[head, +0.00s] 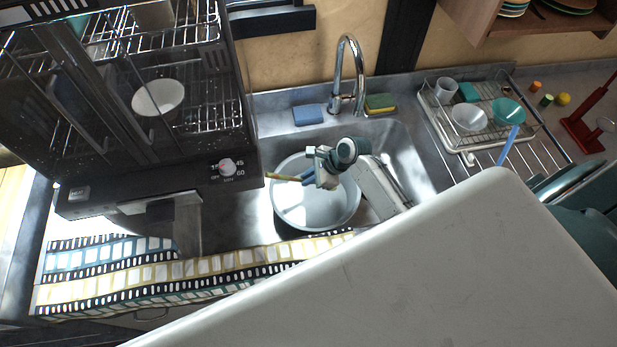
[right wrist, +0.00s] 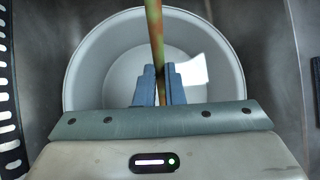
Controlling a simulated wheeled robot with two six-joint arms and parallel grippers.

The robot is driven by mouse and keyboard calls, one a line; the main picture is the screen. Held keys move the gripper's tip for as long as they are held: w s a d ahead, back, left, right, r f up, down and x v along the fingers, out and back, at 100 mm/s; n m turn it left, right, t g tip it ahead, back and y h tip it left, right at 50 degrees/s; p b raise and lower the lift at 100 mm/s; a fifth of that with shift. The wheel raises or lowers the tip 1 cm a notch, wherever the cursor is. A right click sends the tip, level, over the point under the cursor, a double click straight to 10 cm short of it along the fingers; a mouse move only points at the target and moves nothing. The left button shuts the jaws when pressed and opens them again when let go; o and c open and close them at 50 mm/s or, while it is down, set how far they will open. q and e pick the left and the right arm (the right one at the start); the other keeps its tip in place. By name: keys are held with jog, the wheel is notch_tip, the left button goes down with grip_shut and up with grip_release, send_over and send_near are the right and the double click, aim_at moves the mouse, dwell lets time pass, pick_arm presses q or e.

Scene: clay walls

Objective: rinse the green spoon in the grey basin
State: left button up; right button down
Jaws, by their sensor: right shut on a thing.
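The grey basin (head: 290,215) stands in the metal sink; its round rim also shows in the right wrist view (right wrist: 232,75). My right gripper (head: 312,177) is over the basin, shut on the green spoon (head: 284,177). In the right wrist view the spoon (right wrist: 154,35) is a thin green and orange-brown stick between the blue-grey fingertips (right wrist: 160,90), running up out of the frame. Its bowl cannot be made out. The spoon's height above the basin floor is hard to judge. My left gripper is in neither view.
A chrome tap (head: 358,70) rises behind the sink, between a blue sponge (head: 308,115) and a green-yellow sponge (head: 380,102). A dish rack (head: 465,138) with bowls stands right. A dark appliance (head: 150,170) and striped towel (head: 130,270) lie left.

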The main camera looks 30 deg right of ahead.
notch_tip(320, 180, down, 2)
jog(key=shift+f+b, duration=0.2)
jog(key=shift+b, duration=0.75)
jog(key=shift+d+f, duration=0.25)
jog(key=shift+f, duration=0.45)
jog(key=shift+s+d+f+b, duration=0.1)
jog(key=shift+d+f+b, duration=0.1)
jog(key=shift+f, duration=0.5)
jog(key=shift+d+f+b, duration=0.15)
jog(key=shift+f, duration=0.5)
jog(key=shift+s+d+f+b, duration=0.1)
jog(key=shift+d+f+b, duration=0.1)
jog(key=shift+f, duration=0.5)
notch_tip(320, 180, up, 6)
jog(key=p, duration=0.7)
notch_tip(320, 180, up, 3)
jog(key=shift+f+p, duration=0.15)
jog(key=shift+p, duration=1.1)
jog(key=shift+r, duration=2.8)
